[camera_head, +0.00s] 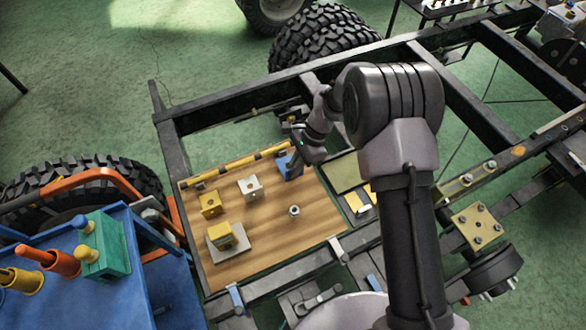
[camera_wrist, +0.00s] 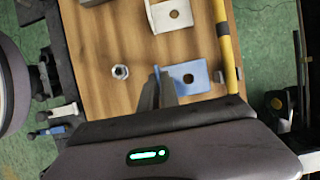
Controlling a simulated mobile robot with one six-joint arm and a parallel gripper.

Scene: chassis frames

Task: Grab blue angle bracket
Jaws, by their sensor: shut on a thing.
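The blue angle bracket (camera_head: 290,167) is at the far right part of the wooden board, near the yellow bar. In the wrist view the blue bracket (camera_wrist: 193,78) shows one flat face with a round hole and an upright flange on its left. My gripper (camera_wrist: 157,84) is shut on that upright flange; its dark fingers come in from below in the picture. In the head view my gripper (camera_head: 297,150) reaches the bracket from above right, and my wrist partly hides the contact. I cannot tell whether the bracket touches the board.
On the wooden board (camera_head: 265,245) are a white bracket (camera_head: 250,187), a yellow bracket (camera_head: 210,204), a yellow block (camera_head: 220,235) on a pale plate, and a hex nut (camera_head: 294,211). A yellow bar (camera_head: 235,163) runs along the far edge. Dark frame rails surround the board.

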